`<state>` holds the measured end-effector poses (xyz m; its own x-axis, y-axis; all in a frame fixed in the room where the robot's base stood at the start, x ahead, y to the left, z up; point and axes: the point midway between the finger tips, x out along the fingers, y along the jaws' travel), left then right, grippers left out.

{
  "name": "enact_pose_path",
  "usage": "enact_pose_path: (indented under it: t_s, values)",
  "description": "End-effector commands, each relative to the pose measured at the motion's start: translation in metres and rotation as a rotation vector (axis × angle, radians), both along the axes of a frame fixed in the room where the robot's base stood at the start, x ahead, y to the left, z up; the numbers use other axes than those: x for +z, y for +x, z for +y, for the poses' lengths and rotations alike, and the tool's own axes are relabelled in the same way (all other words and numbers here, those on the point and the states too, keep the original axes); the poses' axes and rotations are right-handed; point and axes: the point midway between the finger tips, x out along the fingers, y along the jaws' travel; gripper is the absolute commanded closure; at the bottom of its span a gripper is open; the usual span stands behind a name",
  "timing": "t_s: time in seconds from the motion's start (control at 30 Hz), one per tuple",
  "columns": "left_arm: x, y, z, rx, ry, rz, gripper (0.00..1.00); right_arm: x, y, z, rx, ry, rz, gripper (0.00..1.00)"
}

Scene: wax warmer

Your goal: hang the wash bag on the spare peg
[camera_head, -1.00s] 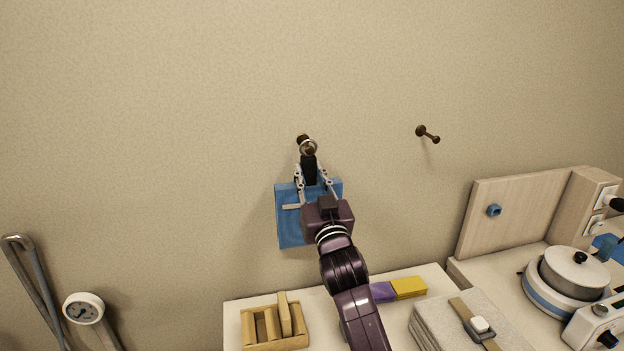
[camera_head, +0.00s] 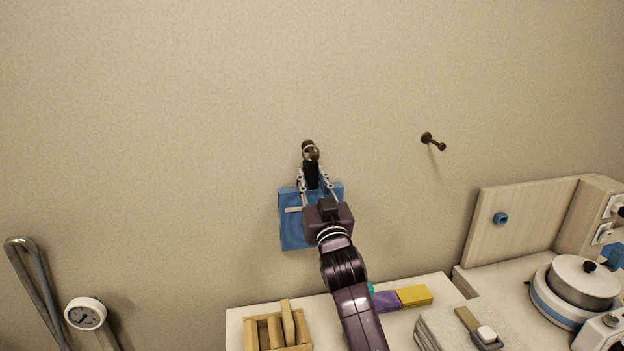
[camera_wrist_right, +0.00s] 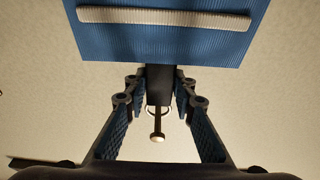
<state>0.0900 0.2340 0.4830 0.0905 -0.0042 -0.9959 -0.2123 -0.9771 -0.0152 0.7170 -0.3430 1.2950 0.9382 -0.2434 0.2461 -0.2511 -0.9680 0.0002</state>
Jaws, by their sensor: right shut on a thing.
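The blue wash bag (camera_head: 291,233) hangs in front of the wall, with a dark strap (camera_head: 311,173) and a metal ring (camera_head: 310,151) at its top. My right gripper (camera_head: 315,180) is shut on the strap, just below the ring. The ring overlaps a dark peg (camera_head: 307,145) and looks to be around its shaft. In the right wrist view, the peg's round knob (camera_wrist_right: 157,138) shows beyond the strap (camera_wrist_right: 158,86), with the ring partly hidden there. A second dark peg (camera_head: 433,142) to the right is bare. My left gripper is not in view.
Below are a wooden rack (camera_head: 276,332), purple and yellow blocks (camera_head: 415,296) and a grey towel stack (camera_head: 440,330). At right stand a wooden board (camera_head: 525,225) and a wax warmer (camera_head: 582,285). A white dial (camera_head: 85,313) is at lower left. The wall around the pegs is clear.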

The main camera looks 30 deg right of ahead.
Motion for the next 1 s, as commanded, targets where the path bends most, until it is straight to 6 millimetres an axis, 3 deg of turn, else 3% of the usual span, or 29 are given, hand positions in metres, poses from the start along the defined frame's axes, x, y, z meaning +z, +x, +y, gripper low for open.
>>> enact_pose_path:
  t_s: [0.17, 0.2, 0.37, 1.0]
  values:
    - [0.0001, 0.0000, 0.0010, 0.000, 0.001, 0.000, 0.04, 0.0016, -0.0003, 0.0003, 0.000, 0.000, -0.003, 1.00]
    - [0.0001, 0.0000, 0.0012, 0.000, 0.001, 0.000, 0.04, 0.0016, -0.0003, 0.0003, 0.000, 0.000, -0.003, 0.73]
    - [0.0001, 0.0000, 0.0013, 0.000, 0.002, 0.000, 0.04, 0.0012, -0.0002, 0.0003, 0.000, 0.000, -0.002, 0.56]
    - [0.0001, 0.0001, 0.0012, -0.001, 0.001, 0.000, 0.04, -0.0002, -0.0004, 0.0003, 0.000, 0.000, 0.000, 0.56]
